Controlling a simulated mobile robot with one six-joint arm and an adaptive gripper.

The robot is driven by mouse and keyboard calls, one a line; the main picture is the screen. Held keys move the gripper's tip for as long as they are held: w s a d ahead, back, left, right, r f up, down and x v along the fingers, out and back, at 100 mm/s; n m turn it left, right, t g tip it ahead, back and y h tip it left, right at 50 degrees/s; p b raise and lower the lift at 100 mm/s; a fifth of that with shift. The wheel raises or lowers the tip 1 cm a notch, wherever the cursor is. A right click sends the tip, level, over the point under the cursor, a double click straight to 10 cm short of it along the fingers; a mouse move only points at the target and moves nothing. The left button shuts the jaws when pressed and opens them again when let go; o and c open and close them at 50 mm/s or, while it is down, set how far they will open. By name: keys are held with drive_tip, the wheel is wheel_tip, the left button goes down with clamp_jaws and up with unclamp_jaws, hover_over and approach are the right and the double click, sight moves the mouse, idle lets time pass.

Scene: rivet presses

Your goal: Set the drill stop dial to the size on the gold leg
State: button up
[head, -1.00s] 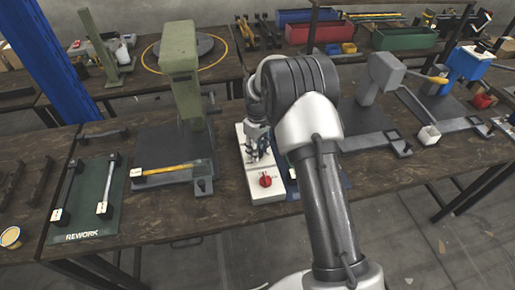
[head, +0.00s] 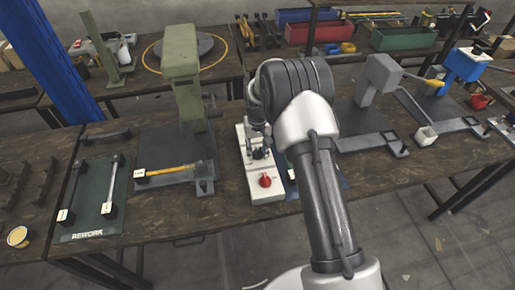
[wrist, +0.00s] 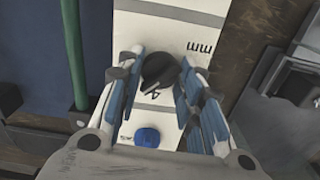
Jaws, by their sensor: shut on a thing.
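In the head view my gripper (head: 258,152) is over the white panel (head: 246,188), and the dial is mostly hidden there. The gold leg (head: 175,170) lies in front of the green press, with a white tag (head: 141,173) at its left end. The tag is too small to read.
A red knob (head: 265,180) sits at the panel's near end. A blue button (wrist: 147,137) shows in the wrist view. The green press (head: 182,85) stands left, a grey press (head: 378,85) right.

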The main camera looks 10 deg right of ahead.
sight(258, 150)
drive_tip(key=shift+m, duration=0.6)
drive_tip(key=o, duration=1.1)
drive_tip(key=shift+c, duration=0.2)
wheel_tip(258, 150, up, 12)
idle(0.3)
